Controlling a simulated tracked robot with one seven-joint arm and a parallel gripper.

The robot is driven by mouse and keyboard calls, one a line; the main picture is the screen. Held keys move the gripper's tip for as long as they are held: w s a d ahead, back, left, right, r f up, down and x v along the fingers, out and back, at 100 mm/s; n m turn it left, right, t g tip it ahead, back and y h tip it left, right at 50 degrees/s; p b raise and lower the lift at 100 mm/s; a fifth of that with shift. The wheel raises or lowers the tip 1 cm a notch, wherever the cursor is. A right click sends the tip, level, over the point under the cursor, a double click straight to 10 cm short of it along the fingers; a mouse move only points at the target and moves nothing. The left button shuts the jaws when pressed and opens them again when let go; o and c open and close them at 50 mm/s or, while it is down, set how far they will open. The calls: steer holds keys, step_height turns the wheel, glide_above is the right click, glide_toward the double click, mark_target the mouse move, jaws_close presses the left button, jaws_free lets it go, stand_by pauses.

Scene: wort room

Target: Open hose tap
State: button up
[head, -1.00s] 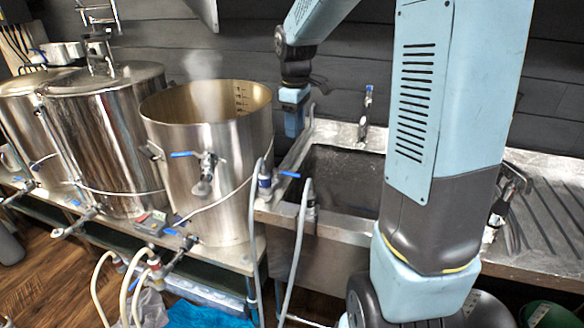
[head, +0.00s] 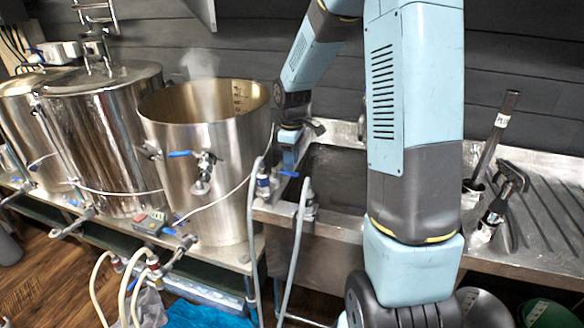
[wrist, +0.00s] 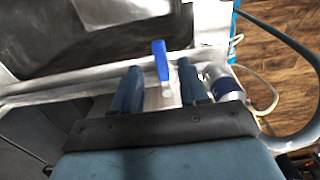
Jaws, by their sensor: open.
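The hose tap's blue lever (head: 289,173) juts to the right from the tap at the sink's left front corner in the head view. The tap's metal and dark fitting (head: 263,186) carries a grey hose. In the wrist view the blue lever (wrist: 161,61) shows in the gap between my two fingers, and the fitting (wrist: 225,88) sits just right of the right finger. My gripper (wrist: 158,68) is open, with one finger on each side of the lever. In the head view my gripper (head: 288,160) points down right over the lever. I cannot tell whether the fingers touch it.
The steel sink (head: 335,180) lies to the right of the tap. A second grey hose fitting (head: 307,205) stands close by at the front rim. A steaming open kettle (head: 180,110) with its own blue-handled valve stands to the left. A brush (head: 512,180) lies on the drainboard.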

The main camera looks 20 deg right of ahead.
mark_target(289, 174)
steer(key=shift+f, duration=1.55)
steer(key=shift+c, duration=0.3)
jaws_close()
